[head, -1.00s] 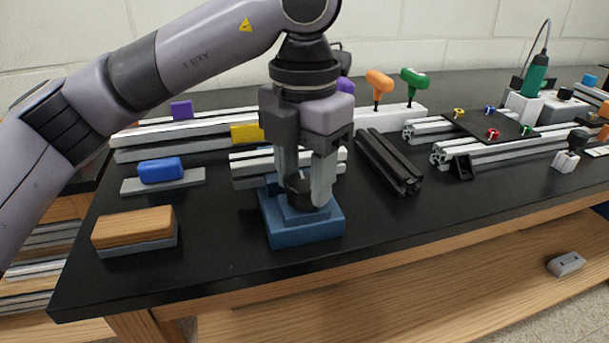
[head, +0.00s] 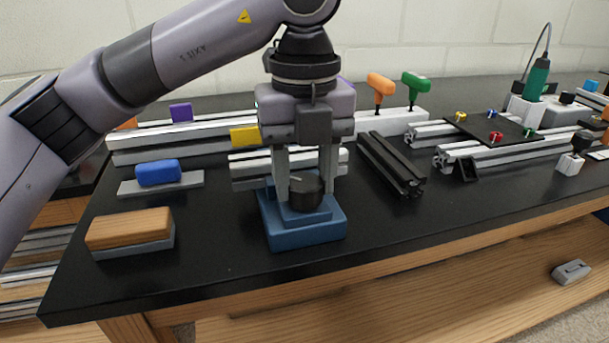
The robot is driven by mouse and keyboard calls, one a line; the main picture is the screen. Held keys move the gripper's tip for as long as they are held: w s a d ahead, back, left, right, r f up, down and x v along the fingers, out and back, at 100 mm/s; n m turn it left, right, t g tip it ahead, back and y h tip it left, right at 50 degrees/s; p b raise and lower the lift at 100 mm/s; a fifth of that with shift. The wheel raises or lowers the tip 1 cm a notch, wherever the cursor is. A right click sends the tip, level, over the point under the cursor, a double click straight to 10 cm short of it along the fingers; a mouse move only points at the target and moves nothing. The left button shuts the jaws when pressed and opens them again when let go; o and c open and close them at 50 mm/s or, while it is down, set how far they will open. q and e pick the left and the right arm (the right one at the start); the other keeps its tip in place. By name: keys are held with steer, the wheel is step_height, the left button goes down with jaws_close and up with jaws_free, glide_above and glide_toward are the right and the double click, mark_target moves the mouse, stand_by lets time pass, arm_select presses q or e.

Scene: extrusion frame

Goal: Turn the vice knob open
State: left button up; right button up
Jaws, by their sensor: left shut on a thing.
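The blue vice (head: 302,232) stands on the black bench top near its front edge. Its black round knob (head: 307,191) faces me on the upper part of the vice. My left gripper (head: 306,188) comes down from above and is shut on the knob, one finger at each side of it. A light pointer line shows on the knob's left part. Silver profile pieces (head: 247,170) lie behind the vice, partly hidden by the gripper. My right gripper is not in view.
A wood-topped block (head: 130,230) and a blue-handled block (head: 158,173) lie left of the vice. A black extrusion (head: 390,163) lies to its right. Orange (head: 380,86) and green (head: 416,86) handled tools stand behind. The front right bench top is clear.

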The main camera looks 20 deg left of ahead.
mark_target(304, 181)
arm_select(q)
steer(key=n+b, duration=0.1)
steer(key=n, duration=0.3)
steer(key=shift+n, duration=0.3)
steer(key=shift+n+b, duration=0.3)
steer(key=shift+n, duration=1.3)
steer(key=shift+r+n, duration=0.1)
steer(key=shift+n, duration=0.2)
steer(key=o, duration=1.1)
steer(key=shift+c, duration=0.2)
step_height(304, 181, up, 7)
steer(key=shift+r+p, duration=0.1)
steer(key=shift+p, duration=0.7)
steer(key=shift+s, duration=0.1)
